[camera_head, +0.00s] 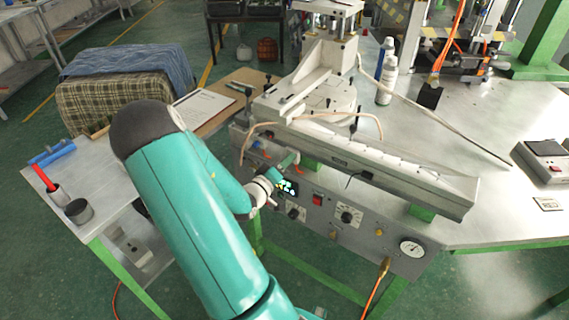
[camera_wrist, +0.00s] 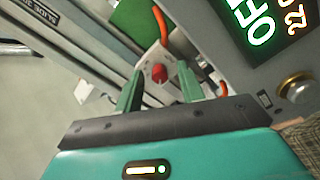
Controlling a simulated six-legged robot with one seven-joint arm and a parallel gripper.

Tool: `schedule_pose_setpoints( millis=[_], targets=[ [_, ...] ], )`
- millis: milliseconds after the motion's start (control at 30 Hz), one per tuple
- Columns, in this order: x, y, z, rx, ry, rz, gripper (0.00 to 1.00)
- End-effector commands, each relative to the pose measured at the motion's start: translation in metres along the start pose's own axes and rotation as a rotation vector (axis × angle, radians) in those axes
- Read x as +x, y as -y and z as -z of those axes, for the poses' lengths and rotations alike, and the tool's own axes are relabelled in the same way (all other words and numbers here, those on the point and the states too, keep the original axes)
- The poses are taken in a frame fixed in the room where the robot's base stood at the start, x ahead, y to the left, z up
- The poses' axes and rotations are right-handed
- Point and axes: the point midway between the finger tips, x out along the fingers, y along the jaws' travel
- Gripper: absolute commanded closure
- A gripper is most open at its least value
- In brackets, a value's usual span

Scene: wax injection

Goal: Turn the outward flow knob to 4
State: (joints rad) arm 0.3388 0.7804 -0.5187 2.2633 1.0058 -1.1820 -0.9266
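The grey control panel (camera_head: 330,222) under the bench's front carries a dial knob (camera_head: 348,215) with a white scale and a smaller dark knob (camera_head: 295,212). Their labels are too small to read, so I cannot tell which is the outward flow knob. My gripper (camera_wrist: 161,85) is open, with two green fingers apart and nothing between them. Beyond the gap a red knob (camera_wrist: 158,73) shows on a grey plate, apart from the fingers. In the head view my gripper is at the panel's left end, largely hidden by my wrist.
A red switch (camera_head: 318,198) and a gauge (camera_head: 411,247) are on the panel. A long grey trough (camera_head: 400,180) overhangs it. An orange hose (camera_head: 376,288) hangs below.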

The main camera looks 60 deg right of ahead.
Motion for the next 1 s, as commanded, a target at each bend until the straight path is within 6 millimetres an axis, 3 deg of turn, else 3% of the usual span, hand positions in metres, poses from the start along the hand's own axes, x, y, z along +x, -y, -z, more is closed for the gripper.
schedule_pose_setpoints(
  millis=[200, 400, 433, 767, 1000],
  targets=[
    [0.0004, -0.0001, -0.0001, 0.0, 0.0, 0.0, 0.61],
    [0.0002, -0.0001, -0.0001, 0.0, 0.0, 0.0, 0.99],
    [0.0002, -0.0001, 0.0, 0.0, 0.0, 0.0, 1.0],
    [0.0, -0.0001, 0.0, 0.029, 0.0, 0.0, 1.0],
    [-0.0002, 0.0, 0.0002, 0.139, 0.0, -0.001, 1.0]
  ],
)
